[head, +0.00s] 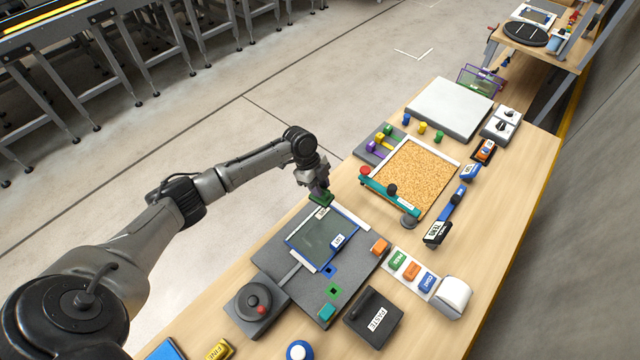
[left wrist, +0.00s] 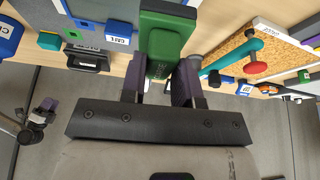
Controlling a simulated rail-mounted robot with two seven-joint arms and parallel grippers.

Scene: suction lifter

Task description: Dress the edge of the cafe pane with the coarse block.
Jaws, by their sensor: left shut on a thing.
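My left gripper (head: 316,188) is shut on a green block (head: 323,199), held at the far-left edge of the pane fixture. In the left wrist view the green block (left wrist: 164,45) sits between the purple fingers of that gripper (left wrist: 161,82); its marking is too small to read. The pane (head: 318,238) is dark glass with a blue border and a white label. It lies flat on a grey fixture (head: 276,250). The block is close to the pane's far corner; I cannot tell whether they touch.
A tray of green, orange and blue blocks (head: 411,270) lies right of the fixture, beside a white roll (head: 454,296). A black paste box (head: 373,317) stands in front. A cork board (head: 415,178) with a teal bar (head: 390,196) lies beyond. An orange block (head: 380,246) sits by the pane.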

